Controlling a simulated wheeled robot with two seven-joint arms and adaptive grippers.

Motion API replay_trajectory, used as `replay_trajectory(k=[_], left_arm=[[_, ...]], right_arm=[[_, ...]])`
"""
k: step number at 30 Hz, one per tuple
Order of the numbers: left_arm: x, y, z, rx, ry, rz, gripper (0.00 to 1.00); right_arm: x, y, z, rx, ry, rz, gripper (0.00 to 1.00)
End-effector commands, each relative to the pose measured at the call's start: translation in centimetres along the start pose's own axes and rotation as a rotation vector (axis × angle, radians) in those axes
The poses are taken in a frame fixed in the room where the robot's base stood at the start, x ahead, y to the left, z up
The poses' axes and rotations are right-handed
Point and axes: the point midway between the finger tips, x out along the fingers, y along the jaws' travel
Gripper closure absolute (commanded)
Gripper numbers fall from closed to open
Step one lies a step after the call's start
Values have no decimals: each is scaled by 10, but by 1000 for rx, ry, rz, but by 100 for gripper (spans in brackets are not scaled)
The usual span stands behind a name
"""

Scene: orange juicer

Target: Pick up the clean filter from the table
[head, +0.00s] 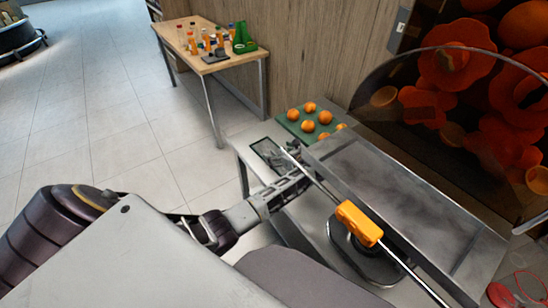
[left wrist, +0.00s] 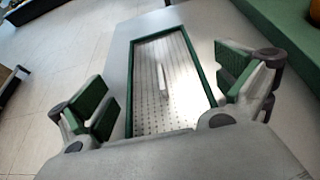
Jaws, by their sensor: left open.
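The clean filter is a perforated metal sheet in a green frame. In the head view the filter (head: 264,147) lies on a grey table at the left end of the juicer, partly covered by my gripper. In the left wrist view the filter (left wrist: 150,100) lies flat, with a small raised tab in its middle. My left gripper (head: 287,168) is over the filter's near part. In the left wrist view the gripper (left wrist: 165,88) is open, its green-padded fingers on either side of the frame and nothing between them gripped. Whether the pads touch the frame cannot be told. My right gripper is not in view.
The juicer's metal body (head: 400,190) stands to the right, with an orange block (head: 359,222) on a thin rod across its front. A green tray (head: 289,125) of oranges is behind the filter. A wooden table (head: 177,41) with bottles stands further back. Open floor lies to the left.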

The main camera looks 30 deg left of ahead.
Motion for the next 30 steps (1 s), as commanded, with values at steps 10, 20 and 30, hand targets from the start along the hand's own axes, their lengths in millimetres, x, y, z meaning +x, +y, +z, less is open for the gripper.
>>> replay_trajectory(k=[10, 20, 30], left_arm=[[33, 1, -1, 1, 0, 1, 0], [34, 1, -1, 1, 0, 0, 0], [33, 1, -1, 1, 0, 1, 23]], right_arm=[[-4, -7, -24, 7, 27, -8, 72], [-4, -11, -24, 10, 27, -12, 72], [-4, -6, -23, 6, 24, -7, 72]])
